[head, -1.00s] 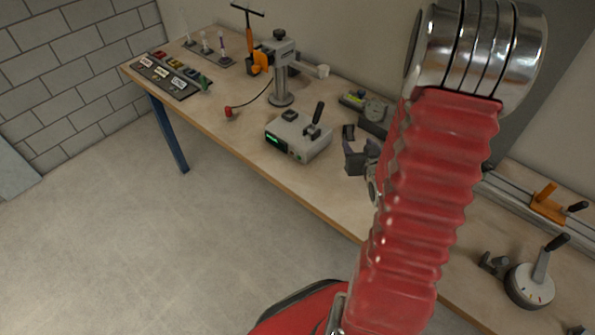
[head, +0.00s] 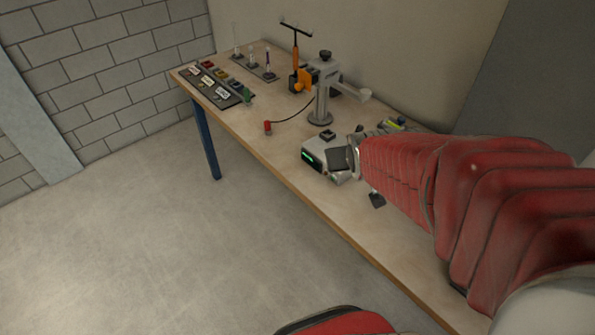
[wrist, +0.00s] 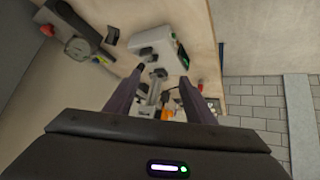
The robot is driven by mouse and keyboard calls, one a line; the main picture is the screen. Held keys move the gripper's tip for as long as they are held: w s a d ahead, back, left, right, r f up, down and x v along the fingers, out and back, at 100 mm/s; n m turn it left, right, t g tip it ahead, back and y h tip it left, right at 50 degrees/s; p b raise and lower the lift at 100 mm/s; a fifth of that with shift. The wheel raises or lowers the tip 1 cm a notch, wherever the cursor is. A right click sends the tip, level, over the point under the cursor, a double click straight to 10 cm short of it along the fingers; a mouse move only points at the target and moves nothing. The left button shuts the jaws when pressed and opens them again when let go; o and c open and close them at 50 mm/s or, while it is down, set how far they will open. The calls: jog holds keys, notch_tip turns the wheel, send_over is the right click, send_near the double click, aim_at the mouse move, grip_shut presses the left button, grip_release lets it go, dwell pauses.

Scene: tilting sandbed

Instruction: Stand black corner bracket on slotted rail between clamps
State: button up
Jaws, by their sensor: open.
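My gripper (head: 345,158) is in front of the white box with the green display (head: 311,159) in the head view and partly covers it. In the wrist view my gripper (wrist: 162,75) has its two dark fingers apart with nothing held between them. A small black piece (head: 377,199) lies on the bench below my arm; it may be the corner bracket, but its shape is unclear. A dark piece beside the box in the wrist view (wrist: 113,35) may be the same one. The slotted rail and its clamps are not recognisable in either current view.
A grey stand (head: 322,95) rises behind the box, with a red-ended cable (head: 268,127) to its left. A tray of small coloured parts (head: 215,84) and a rack of tubes (head: 254,65) are at the far left end. Bare bench top lies along the front edge.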

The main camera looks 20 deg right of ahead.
jog(key=s+a+r+n+g+y, duration=0.1)
jog(key=s+a+r, duration=0.2)
jog(key=s+a, duration=0.4)
jog(key=s+a+r+n+g+y, duration=0.1)
jog(key=s+a+r+y, duration=0.1)
jog(key=s+a, duration=0.5)
jog(key=shift+s+a+r+g, duration=0.3)
jog(key=shift+a+r+g, duration=0.1)
jog(key=shift+a+r, duration=0.35)
jog(key=shift+c, duration=0.3)
